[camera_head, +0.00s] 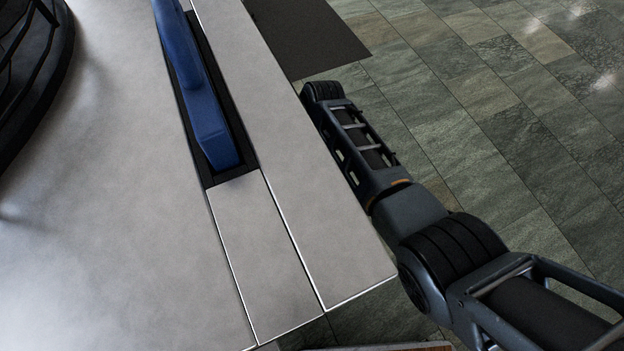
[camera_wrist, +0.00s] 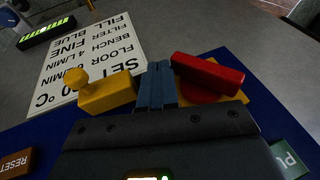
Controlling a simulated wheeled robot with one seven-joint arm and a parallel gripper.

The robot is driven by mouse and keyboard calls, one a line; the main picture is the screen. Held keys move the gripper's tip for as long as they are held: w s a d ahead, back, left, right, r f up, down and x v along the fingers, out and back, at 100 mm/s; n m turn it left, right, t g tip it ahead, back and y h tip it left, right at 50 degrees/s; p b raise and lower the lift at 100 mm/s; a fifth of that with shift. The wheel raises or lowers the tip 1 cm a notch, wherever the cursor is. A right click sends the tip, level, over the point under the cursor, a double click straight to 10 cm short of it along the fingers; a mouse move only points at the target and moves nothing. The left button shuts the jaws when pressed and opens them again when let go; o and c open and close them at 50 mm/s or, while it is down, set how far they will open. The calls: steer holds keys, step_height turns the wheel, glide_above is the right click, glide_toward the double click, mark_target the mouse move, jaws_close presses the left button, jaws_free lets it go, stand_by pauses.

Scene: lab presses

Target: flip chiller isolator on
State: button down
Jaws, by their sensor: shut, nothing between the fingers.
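In the wrist view, a red bar handle (camera_wrist: 208,75) sits on a round red base over a yellow plate, just right of the fingers. It looks like an isolator switch, but no label on it can be read. My gripper (camera_wrist: 157,72) has its blue fingers shut together and empty, between the red handle and a yellow block with a knob (camera_wrist: 105,94) on the left. I cannot tell whether the fingers touch the red handle. The head view does not show the fingers.
A white sign (camera_wrist: 90,55) with black text stands beyond the blue panel (camera_wrist: 40,146). A brown RESET button (camera_wrist: 16,163) and a green button (camera_wrist: 289,159) flank the gripper. A lit green display (camera_wrist: 47,33) is far left.

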steer(key=shift+f+b, duration=0.3)
steer(key=shift+f, duration=0.2)
stand_by(1.2)
steer(key=v, duration=0.8)
steer(key=shift+s+d+f, duration=0.1)
steer(key=shift+d, duration=0.05)
stand_by(0.4)
